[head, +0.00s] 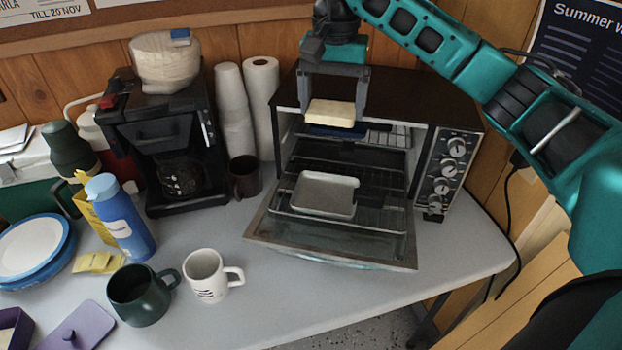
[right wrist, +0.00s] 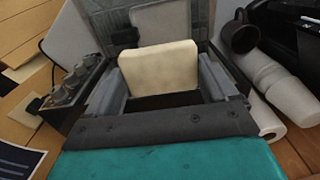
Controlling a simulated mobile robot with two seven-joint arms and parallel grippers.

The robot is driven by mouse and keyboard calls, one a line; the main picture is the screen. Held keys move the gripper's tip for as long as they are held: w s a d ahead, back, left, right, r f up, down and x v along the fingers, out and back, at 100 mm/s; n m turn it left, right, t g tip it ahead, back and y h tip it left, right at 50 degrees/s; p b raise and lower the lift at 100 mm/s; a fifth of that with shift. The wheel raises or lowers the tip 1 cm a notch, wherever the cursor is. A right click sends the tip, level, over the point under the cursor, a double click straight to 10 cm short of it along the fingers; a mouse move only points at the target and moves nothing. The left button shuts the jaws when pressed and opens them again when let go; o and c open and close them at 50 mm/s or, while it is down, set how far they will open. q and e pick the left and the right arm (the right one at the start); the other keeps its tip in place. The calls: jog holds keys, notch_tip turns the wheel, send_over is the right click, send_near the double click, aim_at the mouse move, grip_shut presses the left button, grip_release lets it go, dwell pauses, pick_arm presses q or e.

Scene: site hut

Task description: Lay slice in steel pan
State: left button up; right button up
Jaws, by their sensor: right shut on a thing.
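The slice (head: 331,113) is a pale, thick, bread-like piece. My right gripper (head: 334,101) is shut on it and holds it in front of the upper part of the toaster oven, above the pan. The slice (right wrist: 158,68) also shows upright between the two fingers in the right wrist view. The steel pan (head: 325,194) is a shallow, empty grey tray on a wire rack at the oven's open front, below the slice. It shows partly behind the slice in the right wrist view (right wrist: 163,18). My left gripper is not in view.
The toaster oven (head: 454,175) has its glass door (head: 330,240) folded down. Left of it stand a dark brown mug (head: 245,177), stacked cups (head: 232,100) and a coffee maker (head: 160,140). A white mug (head: 207,276) and a green mug (head: 138,298) stand in front.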

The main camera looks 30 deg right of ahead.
jog(key=shift+w+f, duration=0.5)
jog(key=shift+f, duration=0.05)
send_over(326, 197)
notch_tip(326, 197, down, 14)
jog(key=shift+r+b, duration=0.2)
jog(key=shift+b, duration=0.15)
jog(key=shift+w+f, duration=0.1)
jog(key=shift+f, duration=2.55)
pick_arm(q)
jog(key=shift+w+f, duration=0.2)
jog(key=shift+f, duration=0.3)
pick_arm(e)
jog(key=shift+f, duration=0.15)
jog(key=o, duration=0.7)
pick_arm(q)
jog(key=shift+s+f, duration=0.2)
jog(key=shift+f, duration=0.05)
pick_arm(e)
jog(key=shift+o, duration=0.2)
